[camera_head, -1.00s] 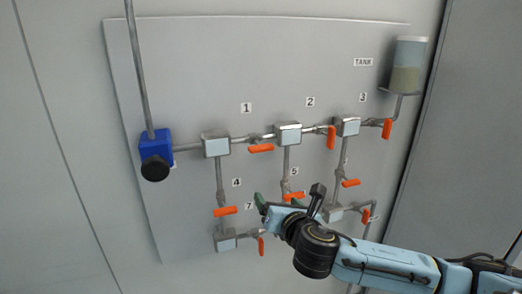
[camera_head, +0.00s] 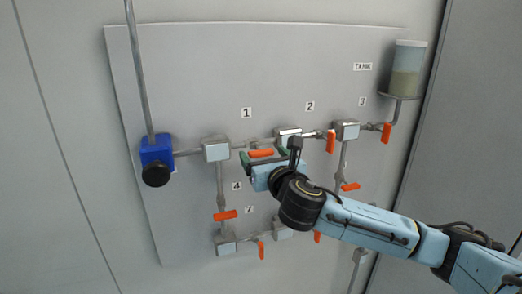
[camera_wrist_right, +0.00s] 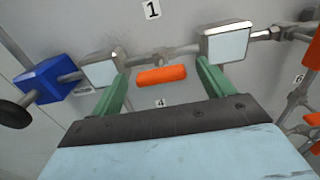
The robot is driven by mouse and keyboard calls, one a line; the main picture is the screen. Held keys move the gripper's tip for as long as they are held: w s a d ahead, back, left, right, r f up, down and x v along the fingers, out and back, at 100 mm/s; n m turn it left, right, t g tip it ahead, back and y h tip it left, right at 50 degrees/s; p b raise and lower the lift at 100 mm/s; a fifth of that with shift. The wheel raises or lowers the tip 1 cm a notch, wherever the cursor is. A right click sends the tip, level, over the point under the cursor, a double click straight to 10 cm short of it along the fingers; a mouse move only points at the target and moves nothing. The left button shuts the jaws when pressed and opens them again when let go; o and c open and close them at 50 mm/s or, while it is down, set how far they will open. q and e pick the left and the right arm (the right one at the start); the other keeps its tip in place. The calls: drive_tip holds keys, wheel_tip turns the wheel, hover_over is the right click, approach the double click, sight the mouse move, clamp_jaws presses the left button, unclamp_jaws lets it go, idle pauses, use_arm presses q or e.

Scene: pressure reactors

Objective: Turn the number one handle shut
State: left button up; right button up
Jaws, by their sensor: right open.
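The number one handle (camera_head: 261,153) is an orange lever below the "1" label (camera_head: 246,113) on the wall panel. It lies about level, along the pipe between two square metal blocks. In the right wrist view the handle (camera_wrist_right: 161,75) shows between the two green fingertips, with a gap on each side. My right gripper (camera_head: 263,156) is open and empty, with one finger at each end of the handle. I cannot tell how deep the fingers reach past it. My left gripper is not in view.
A blue box with a black knob (camera_head: 155,173) stands at the left of the pipes. Other orange handles, such as those near 3 (camera_head: 386,133) and 4 (camera_head: 225,215), are close by. The tank (camera_head: 407,68) is at upper right. My right arm hides some lower pipes.

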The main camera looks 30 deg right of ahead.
sight(259, 151)
drive_tip(key=shift+x, duration=1.35)
drive_tip(key=c, duration=1)
